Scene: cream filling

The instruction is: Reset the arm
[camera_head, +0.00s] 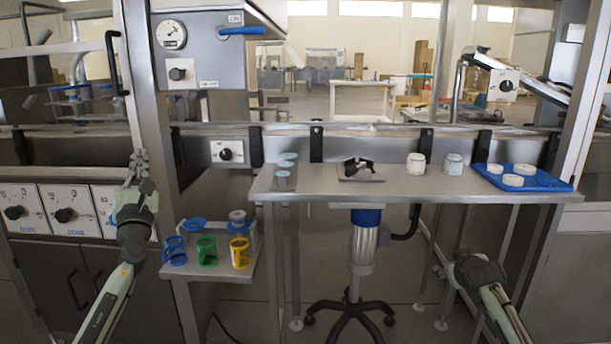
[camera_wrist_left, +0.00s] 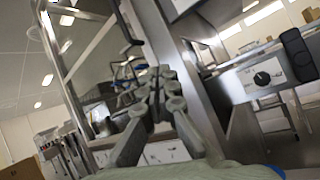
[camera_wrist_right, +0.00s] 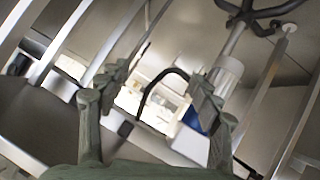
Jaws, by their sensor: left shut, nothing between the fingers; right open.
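My left gripper (camera_head: 138,160) is raised in front of the machine's left post, fingers pointing up. Its fingers meet with nothing between them, as the left wrist view (camera_wrist_left: 160,88) shows. My right arm (camera_head: 482,280) shows low at the right in the head view; its fingertips cannot be made out there. In the right wrist view the right gripper (camera_wrist_right: 148,92) has its two fingers wide apart and empty. Both grippers are clear of the table and its objects.
A steel table (camera_head: 330,186) holds two white jars (camera_head: 416,163) (camera_head: 453,164) and a blue tray (camera_head: 545,181) with white round pieces. A lower shelf (camera_head: 215,268) holds blue, green and yellow holders. A wheeled stand (camera_head: 362,245) is under the table. Control panels (camera_head: 65,214) stand behind my left arm.

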